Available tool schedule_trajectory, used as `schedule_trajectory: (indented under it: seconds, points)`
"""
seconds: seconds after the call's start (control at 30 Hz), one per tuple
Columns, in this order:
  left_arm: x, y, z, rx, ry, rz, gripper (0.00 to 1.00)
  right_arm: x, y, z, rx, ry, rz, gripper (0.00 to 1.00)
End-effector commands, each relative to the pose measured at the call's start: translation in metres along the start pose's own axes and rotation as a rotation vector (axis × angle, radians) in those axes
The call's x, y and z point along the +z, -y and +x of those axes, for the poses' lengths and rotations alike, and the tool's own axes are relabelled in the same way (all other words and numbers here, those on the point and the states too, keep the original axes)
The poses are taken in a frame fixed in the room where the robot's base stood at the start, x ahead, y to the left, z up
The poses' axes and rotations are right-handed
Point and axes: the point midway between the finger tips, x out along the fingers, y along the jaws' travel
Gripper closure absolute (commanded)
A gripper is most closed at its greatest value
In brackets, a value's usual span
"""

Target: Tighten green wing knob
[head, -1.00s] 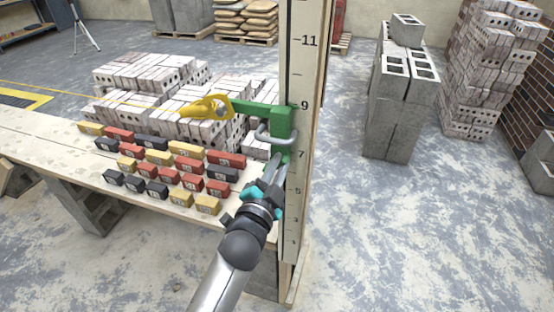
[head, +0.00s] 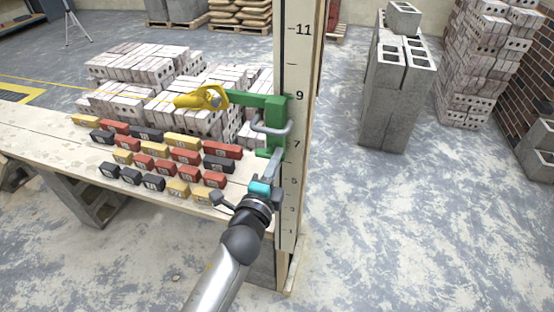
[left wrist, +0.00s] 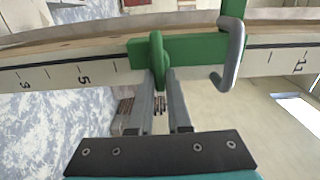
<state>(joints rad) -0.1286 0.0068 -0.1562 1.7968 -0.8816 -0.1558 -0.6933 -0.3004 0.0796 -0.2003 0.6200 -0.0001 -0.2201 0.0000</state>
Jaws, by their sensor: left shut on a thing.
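The green wing knob (left wrist: 157,52) is in the left wrist view, upright between the fingertips of my left gripper (left wrist: 161,84). The gripper is shut on it. In the head view my left gripper (head: 272,168) reaches up from below to the underside of the green clamp (head: 275,110); the fingers largely hide the knob there. The clamp sits on the upright measuring post (head: 291,190), roughly between marks 7 and 9. A bent grey metal loop (head: 272,128) crosses the clamp and also shows in the left wrist view (left wrist: 232,55). My right gripper is not in view.
A yellow holder (head: 203,98) with a taut yellow line sticks out left from the clamp. Rows of small coloured bricks lie on a wooden plank (head: 60,150) left of the post. Brick stacks stand behind. Open floor (head: 400,220) lies to the right.

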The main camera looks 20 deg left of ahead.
Motion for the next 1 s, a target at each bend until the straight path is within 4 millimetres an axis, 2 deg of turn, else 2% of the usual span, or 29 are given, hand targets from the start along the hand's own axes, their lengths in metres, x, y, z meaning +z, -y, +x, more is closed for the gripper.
schedule_trajectory:
  seconds: [0.57, 0.6, 0.8, 0.87, 1.0]
  points:
    - [0.0047, 0.0056, 0.0020, -0.012, 0.009, 0.038, 1.00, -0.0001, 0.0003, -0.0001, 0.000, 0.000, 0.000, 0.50]
    - [0.0048, 0.0057, 0.0020, -0.012, 0.009, 0.038, 0.80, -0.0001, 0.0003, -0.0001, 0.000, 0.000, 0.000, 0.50]
    - [0.0047, 0.0043, 0.0017, -0.009, 0.010, 0.036, 0.58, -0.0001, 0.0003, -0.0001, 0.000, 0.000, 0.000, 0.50]
    - [0.0042, 0.0037, 0.0015, -0.007, 0.009, 0.035, 0.54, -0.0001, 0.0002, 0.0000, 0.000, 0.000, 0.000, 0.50]
    - [0.0028, 0.0025, 0.0011, -0.005, 0.006, 0.033, 0.54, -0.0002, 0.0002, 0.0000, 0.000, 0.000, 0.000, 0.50]
